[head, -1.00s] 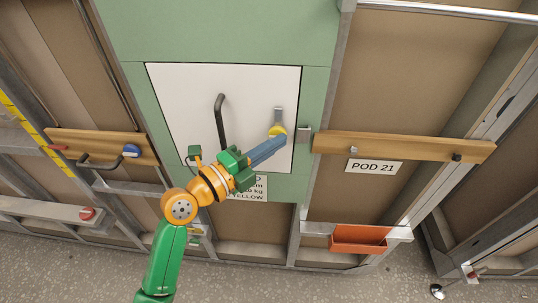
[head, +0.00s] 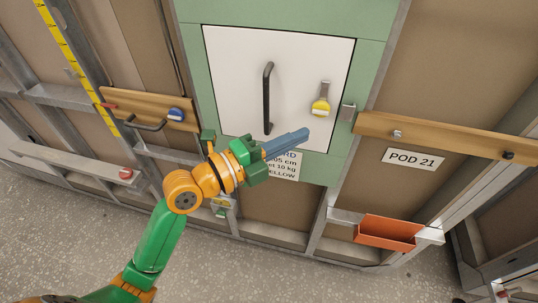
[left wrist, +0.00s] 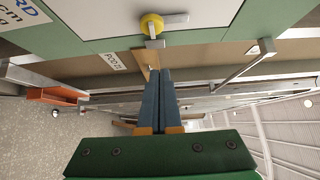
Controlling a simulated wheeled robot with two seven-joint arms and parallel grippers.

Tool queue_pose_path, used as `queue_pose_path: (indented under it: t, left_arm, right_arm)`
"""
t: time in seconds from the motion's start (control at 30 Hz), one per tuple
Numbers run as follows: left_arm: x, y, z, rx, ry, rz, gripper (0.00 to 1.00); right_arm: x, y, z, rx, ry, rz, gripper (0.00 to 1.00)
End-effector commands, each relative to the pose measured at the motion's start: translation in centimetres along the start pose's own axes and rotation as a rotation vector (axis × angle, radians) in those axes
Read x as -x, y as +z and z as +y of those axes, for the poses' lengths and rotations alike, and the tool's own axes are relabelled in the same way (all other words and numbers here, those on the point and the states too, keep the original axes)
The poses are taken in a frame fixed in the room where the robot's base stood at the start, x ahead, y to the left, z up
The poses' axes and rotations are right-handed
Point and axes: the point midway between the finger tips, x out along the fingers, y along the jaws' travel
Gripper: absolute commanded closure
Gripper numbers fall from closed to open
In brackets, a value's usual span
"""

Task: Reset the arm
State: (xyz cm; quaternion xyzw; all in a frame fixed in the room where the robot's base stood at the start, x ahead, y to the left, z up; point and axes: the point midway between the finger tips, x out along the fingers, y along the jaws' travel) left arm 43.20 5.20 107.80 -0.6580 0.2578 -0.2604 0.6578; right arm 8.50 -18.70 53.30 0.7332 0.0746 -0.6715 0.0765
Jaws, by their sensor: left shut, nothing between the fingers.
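My left gripper (head: 300,137) is in the head view, with its blue fingers together and empty. It is in front of the lower edge of a white door panel (head: 240,70), below a yellow-based latch (head: 320,105). In the left wrist view the closed fingers (left wrist: 160,75) point up the picture, and the yellow latch (left wrist: 152,25) shows beyond their tips. The fingers look clear of the latch. My right gripper is not in view.
A black handle (head: 267,98) is on the door. Wooden rails stand left (head: 150,107) and right (head: 450,136) of the green panel. An orange tray (head: 387,233) is low on the right. The grey floor (head: 50,235) in front looks clear.

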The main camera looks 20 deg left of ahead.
Motion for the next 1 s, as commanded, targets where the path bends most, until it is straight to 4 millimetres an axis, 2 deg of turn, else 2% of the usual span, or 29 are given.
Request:
queue_pose_path:
  t: [0.1,0.3,0.47,0.57,0.67,0.7,0.73,0.77,0.8,0.87,0.9,0.97,1.0]
  left_arm:
    - [2.2,0.1,0.6,-0.005,0.003,-0.001,1.00]
    - [4.9,0.2,0.3,-0.002,0.001,0.000,1.00]
    - [5.2,0.2,0.0,0.003,0.000,-0.001,1.00]
    - [4.8,2.3,1.9,0.106,0.026,-0.061,1.00]
    - [4.6,7.5,8.3,0.387,0.098,-0.238,1.00]
    - [4.9,9.5,12.2,0.519,0.135,-0.329,1.00]
    - [5.4,10.7,15.2,0.614,0.164,-0.399,1.00]
    - [6.1,11.5,18.3,0.704,0.192,-0.467,1.00]
    - [7.2,12.2,22.4,0.815,0.230,-0.556,1.00]
    - [9.3,12.2,28.6,0.965,0.287,-0.687,1.00]
    - [10.9,11.7,32.5,1.055,0.326,-0.773,1.00]
    - [13.8,9.9,38.1,1.175,0.389,-0.898,1.00]
    - [15.8,8.3,41.5,1.245,0.430,-0.980,1.00]
  right_arm:
    - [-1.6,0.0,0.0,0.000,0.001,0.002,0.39]
    - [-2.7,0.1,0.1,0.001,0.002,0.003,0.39]
    - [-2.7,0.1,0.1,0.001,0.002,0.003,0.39]
    - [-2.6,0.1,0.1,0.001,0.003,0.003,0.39]
    - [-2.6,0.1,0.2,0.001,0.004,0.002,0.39]
    - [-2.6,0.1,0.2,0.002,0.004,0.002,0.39]
    - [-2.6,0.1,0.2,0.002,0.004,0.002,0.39]
    - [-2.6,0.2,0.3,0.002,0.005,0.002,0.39]
    - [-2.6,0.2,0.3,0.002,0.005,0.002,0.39]
    - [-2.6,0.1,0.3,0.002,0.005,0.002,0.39]
    - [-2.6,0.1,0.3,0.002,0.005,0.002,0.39]
    - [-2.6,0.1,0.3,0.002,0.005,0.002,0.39]
    - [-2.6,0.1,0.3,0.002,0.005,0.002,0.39]
